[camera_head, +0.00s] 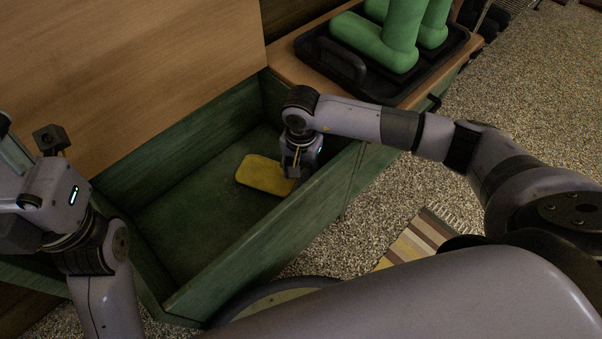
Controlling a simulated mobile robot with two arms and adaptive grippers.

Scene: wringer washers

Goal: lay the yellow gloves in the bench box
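The yellow gloves (263,174) show as one flat yellow shape inside the green bench box (240,247), toward its right end. My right gripper (294,172) reaches down into the box at the right edge of the gloves. Its fingers are mostly hidden by its own body and the gloves, so I cannot tell whether it grips them or whether they rest fully on the box floor. My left gripper (22,165) is raised at the far left, outside the gloves' area, and holds nothing that I can see. Its fingers are only partly in view.
The box's wooden lid (130,70) stands open behind it. A striped mat (415,240) lies on the speckled floor. The box's left floor is clear.

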